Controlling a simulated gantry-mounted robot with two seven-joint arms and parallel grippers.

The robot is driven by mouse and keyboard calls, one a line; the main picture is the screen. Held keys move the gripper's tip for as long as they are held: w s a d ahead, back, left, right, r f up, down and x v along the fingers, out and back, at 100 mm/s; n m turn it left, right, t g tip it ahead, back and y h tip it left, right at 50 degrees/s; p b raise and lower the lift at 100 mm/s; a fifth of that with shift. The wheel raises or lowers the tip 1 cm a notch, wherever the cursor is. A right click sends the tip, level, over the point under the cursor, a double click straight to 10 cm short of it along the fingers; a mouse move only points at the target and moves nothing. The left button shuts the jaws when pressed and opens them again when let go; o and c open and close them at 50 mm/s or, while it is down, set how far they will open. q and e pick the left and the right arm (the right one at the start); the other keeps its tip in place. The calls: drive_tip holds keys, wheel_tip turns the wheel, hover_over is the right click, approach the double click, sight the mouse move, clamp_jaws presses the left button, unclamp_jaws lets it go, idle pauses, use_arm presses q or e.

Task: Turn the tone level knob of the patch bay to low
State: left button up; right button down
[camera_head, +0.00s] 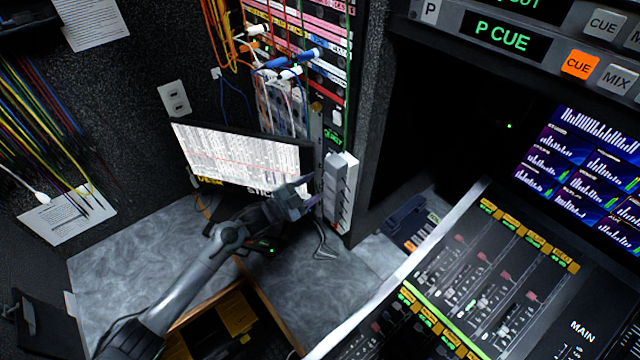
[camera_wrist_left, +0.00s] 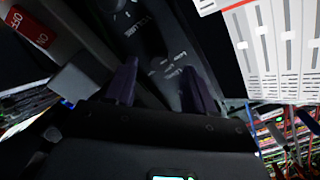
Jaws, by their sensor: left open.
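The patch bay (camera_head: 330,70) stands upright at the top centre of the head view, with labelled strips and plugged cables. My left gripper (camera_head: 303,197) is below it, in front of the lower panel and beside a light grey box. In the left wrist view my left gripper (camera_wrist_left: 163,85) has its two dark fingers apart, with nothing visible gripped between them. A dark panel (camera_wrist_left: 150,35) with small white lettering lies beyond the fingertips. A dark round part with white marks, possibly a knob (camera_wrist_left: 112,5), shows at its top edge. I cannot make out the tone level knob's setting. My right gripper is not seen.
The light grey box (camera_head: 342,190) juts out close to the right of my left gripper. A tilted monitor (camera_head: 240,155) stands behind my left arm. Hanging cables (camera_head: 222,45) are above. A mixing console (camera_head: 470,290) fills the lower right. Grey worktop (camera_head: 130,245) is clear at left.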

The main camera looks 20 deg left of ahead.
use_arm(q)
drive_tip(key=shift+x, duration=1.4)
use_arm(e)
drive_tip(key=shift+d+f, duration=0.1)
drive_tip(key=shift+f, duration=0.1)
use_arm(q)
clamp_jaws()
